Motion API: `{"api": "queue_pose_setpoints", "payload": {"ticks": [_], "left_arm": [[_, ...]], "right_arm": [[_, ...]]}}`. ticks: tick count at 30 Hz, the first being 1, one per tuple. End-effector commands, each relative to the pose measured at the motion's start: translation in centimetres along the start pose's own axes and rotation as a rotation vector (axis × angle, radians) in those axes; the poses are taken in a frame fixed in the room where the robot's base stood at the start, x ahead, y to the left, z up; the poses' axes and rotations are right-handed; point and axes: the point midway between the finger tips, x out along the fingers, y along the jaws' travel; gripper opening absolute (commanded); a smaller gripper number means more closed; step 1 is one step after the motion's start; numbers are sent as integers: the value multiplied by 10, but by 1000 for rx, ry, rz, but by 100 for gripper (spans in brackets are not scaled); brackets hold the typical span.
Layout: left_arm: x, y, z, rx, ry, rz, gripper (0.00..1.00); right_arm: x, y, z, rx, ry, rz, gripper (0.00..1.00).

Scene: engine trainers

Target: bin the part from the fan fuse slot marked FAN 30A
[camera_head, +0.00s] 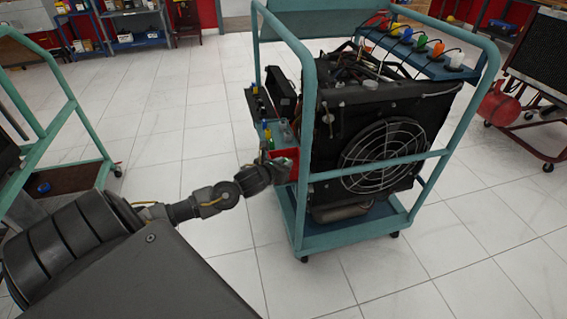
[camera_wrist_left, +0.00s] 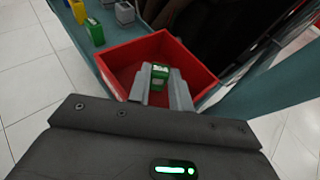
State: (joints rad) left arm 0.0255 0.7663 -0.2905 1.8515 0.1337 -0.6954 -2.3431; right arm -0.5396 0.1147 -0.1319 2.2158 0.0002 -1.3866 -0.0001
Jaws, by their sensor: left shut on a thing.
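My left gripper (camera_wrist_left: 161,92) is shut on a small green fuse (camera_wrist_left: 160,72), seen in the left wrist view. It holds the fuse over the opening of a red bin (camera_wrist_left: 193,57). In the head view the left gripper (camera_head: 268,158) is at the near side of the red bin (camera_head: 284,153), on the teal trolley; the fuse is too small to make out there. The fuse slot marked FAN 30A cannot be made out. My right gripper is not in view.
A yellow fuse (camera_wrist_left: 95,32), another green one and grey parts stand on the teal shelf beside the bin. The trolley frame (camera_head: 303,130) rises close to the right of the bin. The engine with its fan (camera_head: 383,154) fills the trolley.

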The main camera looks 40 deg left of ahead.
Motion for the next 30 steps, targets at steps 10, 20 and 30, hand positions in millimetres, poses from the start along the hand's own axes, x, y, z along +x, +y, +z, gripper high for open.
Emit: {"api": "queue_pose_setpoints", "payload": {"ticks": [10, 20, 30], "left_arm": [[2, 0, -6, 2, 6, 0, 0], [1, 0, -10, 4, 13, 0, 46], [-1, -1, -10, 6, 21, 0, 46]], "right_arm": [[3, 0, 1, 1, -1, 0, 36], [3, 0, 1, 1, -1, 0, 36], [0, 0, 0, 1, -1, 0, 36]]}}
